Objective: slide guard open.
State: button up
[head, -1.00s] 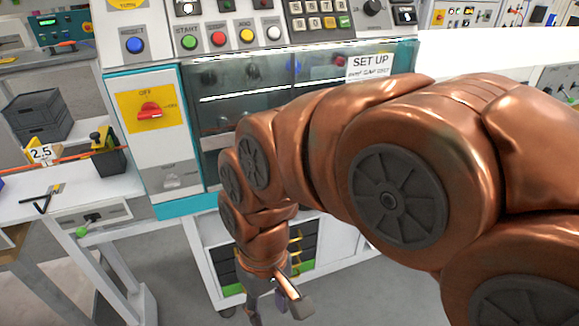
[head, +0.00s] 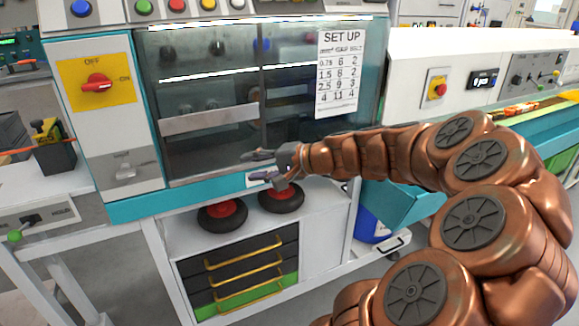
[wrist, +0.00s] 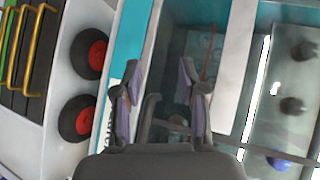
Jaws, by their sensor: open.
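The guard is a see-through panel (head: 205,85) on the machine front, with a pale grey strip (head: 210,119) across its lower left part. A SET UP sheet (head: 341,72) hangs at its right. My gripper (head: 262,166) is in front of the machine's lower edge, below the right end of the strip. In the wrist view, my gripper's two fingers (wrist: 161,98) are apart, with the strip (wrist: 237,65) to their right. A thin dark bar (wrist: 148,118) shows between the fingers; I cannot tell whether it touches them. No hold on the guard is visible.
Two black wheels with red hubs (head: 222,213) sit on a white shelf below the guard, above drawers with yellow handles (head: 245,265). A red switch on a yellow plate (head: 97,84) is at the left. A teal bin (head: 400,205) stands at the right near my arm.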

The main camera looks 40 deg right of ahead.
jog(key=s+d+f+m+t+h+b, duration=0.1)
jog(key=s+d+m+t+h, duration=0.15)
jog(key=d, duration=0.45)
jog(key=s+d+f+m+t+h+b, duration=0.1)
jog(key=s+d+m+h, duration=0.15)
jog(key=d, duration=0.55)
jog(key=shift+y, duration=0.4)
jog(key=shift+w+a+f, duration=0.1)
jog(key=shift+w+f, duration=0.15)
jog(key=shift+w, duration=1.15)
jog(key=shift+w+a+f, duration=0.1)
jog(key=shift+w+f, duration=0.1)
jog(key=shift+w, duration=1.25)
jog(key=shift+w+a+f, duration=0.1)
jog(key=shift+w+f, duration=0.15)
jog(key=shift+w, duration=1.15)
jog(key=shift+c, duration=0.2)
grip_shut()
jog(key=shift+d, duration=0.1)
